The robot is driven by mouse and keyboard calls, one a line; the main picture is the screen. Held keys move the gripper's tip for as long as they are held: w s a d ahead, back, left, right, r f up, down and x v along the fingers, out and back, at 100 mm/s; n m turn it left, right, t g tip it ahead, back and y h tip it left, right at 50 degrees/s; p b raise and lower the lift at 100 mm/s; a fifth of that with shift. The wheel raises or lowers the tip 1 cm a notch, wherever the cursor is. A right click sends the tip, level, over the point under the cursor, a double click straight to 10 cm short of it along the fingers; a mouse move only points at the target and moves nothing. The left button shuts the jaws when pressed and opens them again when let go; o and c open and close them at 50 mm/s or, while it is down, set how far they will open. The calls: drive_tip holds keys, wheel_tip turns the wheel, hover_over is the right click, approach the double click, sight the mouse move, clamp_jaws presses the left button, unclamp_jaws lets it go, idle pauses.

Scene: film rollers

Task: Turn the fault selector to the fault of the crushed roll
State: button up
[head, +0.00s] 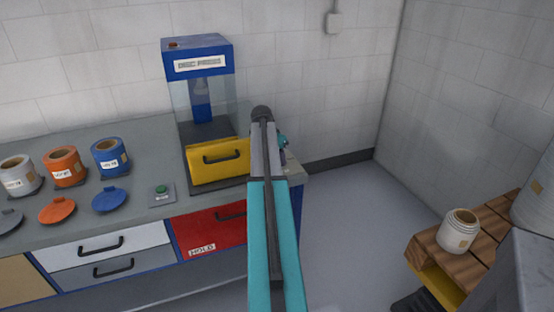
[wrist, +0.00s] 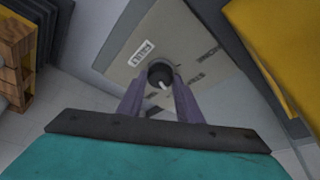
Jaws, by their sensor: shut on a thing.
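The fault selector is a dark round knob (wrist: 160,74) with a white pointer mark, set on a grey-beige plate (wrist: 195,28). The pointer is angled to the lower right in the wrist view. Printed words surround the knob, partly covered and too blurred to read surely. My gripper (wrist: 161,82) is shut on the knob, one finger on each side. In the head view my arm hides the knob and most of the gripper. A pale roll (head: 458,231) stands upright at the right; I cannot tell whether it is crushed.
A clear-sided press with a blue top (head: 198,58) and a yellow front (head: 218,160) stands left of my arm. White, orange and blue tubs (head: 110,157) and several lids line the bench. A green button (head: 161,190) is near. A wooden pallet (head: 430,250) is at right.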

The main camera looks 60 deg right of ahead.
drive_tip(key=shift+w+a, duration=0.15)
drive_tip(key=shift+w, duration=0.05)
idle(0.3)
drive_tip(key=o, duration=1)
drive_tip(key=shift+o, duration=0.2)
drive_tip(key=shift+s, duration=0.1)
drive_tip(key=shift+r, duration=0.15)
drive_tip(key=b+v, duration=0.1)
drive_tip(key=v, duration=1.2)
drive_tip(key=shift+r, duration=0.25)
